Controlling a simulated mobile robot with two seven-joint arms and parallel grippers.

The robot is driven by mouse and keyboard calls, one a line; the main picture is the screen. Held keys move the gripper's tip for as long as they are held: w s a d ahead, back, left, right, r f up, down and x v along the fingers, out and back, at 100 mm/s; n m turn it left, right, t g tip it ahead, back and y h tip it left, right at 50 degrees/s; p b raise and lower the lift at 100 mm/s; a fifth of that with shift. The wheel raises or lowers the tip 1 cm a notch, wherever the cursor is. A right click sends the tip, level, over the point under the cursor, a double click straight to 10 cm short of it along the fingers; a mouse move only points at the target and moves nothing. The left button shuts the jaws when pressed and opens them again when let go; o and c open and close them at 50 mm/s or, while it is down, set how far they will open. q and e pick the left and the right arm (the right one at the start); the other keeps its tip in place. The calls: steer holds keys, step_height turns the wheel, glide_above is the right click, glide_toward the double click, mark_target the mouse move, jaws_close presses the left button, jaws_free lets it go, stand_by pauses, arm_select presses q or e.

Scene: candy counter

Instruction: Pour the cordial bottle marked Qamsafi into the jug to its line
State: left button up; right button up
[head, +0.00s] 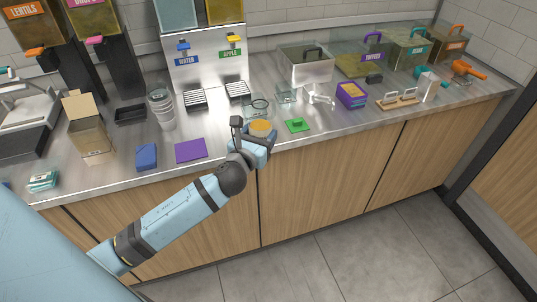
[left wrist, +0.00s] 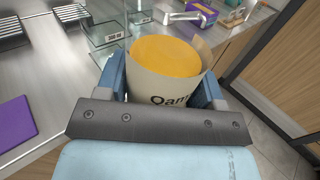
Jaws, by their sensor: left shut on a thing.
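My left gripper (head: 254,139) is shut on the cordial bottle (head: 262,128), near the counter's front edge. In the left wrist view the bottle (left wrist: 168,72) is a wide cream cylinder with an orange top, between the blue fingers of the gripper (left wrist: 168,90). Its dark lettering shows "Qam"; the rest is hidden by the gripper. The bottle looks close to upright. A clear glass vessel (head: 257,107), which may be the jug, stands just behind the bottle; it also shows in the left wrist view (left wrist: 104,38). I cannot make out a line on it. My right gripper is out of view.
A smaller clear glass container (head: 286,95) stands behind to the right. A green pad (head: 298,125) lies right of the bottle, a purple mat (head: 190,151) left. Stacked cups (head: 161,107) and the water and apple dispenser (head: 208,62) stand farther back.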

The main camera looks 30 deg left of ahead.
arm_select(q)
steer(key=w+a+f+b, duration=0.1)
steer(key=a, duration=0.1)
steer(key=w+a+f+n+y+b, duration=0.1)
steer(key=w+a+f+b, duration=0.1)
steer(key=a, duration=0.1)
steer(key=w+a+f+y+b, duration=0.1)
steer(key=w+a+b, duration=0.1)
steer(key=shift+a+f+n, duration=0.25)
steer(key=shift+a+n, duration=0.05)
steer(key=shift+a, duration=0.05)
steer(key=shift+w+a, duration=0.15)
steer(key=shift+a, duration=0.05)
steer(key=shift+a+y, duration=0.15)
steer(key=shift+y, duration=0.15)
steer(key=shift+r, duration=0.1)
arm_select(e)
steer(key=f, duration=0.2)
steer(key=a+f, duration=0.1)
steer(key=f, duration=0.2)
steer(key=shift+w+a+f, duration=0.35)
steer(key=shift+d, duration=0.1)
